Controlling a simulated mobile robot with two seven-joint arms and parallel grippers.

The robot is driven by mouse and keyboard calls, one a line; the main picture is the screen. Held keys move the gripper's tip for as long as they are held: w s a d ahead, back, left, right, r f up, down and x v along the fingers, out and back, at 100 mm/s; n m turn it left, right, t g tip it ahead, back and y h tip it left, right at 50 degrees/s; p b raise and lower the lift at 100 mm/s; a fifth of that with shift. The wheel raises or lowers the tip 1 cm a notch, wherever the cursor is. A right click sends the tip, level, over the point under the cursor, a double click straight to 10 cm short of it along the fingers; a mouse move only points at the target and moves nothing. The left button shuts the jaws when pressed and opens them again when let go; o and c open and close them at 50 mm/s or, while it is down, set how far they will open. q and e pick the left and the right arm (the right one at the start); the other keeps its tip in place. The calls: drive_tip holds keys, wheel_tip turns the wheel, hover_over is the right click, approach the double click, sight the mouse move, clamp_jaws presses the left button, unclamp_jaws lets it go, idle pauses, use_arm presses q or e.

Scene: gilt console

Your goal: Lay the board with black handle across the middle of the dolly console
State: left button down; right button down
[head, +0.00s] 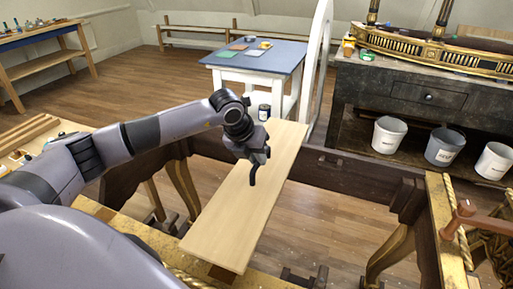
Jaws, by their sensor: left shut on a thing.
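The board (235,215) is a long, pale wooden plank. In the head view it runs from the near middle up to the back, over the dark rail of the console (355,177). I cannot tell whether it touches the console or hangs just above it. My left gripper (254,172) is over the middle of the board and shut on its handle, which is mostly hidden by the dark fingers. The console has gilded ends and curved gold legs, with an open middle showing the floor. My right gripper is not in view.
A blue-topped white table (262,57) stands behind the board's far end. A dark workbench (400,88) with a gilded ship model and several buckets (389,134) is at the back right. Rope and a wooden handle (466,212) are at the console's right end.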

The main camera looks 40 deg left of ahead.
sight(257, 174)
use_arm(q)
wheel_tip(257, 174, down, 4)
drive_tip(key=shift+r+b, duration=0.25)
drive_tip(key=shift+b, duration=0.25)
drive_tip(key=shift+f+b, duration=1.05)
drive_tip(key=shift+f, duration=0.15)
drive_tip(key=shift+f, duration=0.25)
drive_tip(key=shift+c, duration=1)
unclamp_jaws()
drive_tip(key=shift+f, duration=0.15)
drive_tip(key=shift+r+p, duration=1.7)
drive_tip(key=shift+r, duration=2.9)
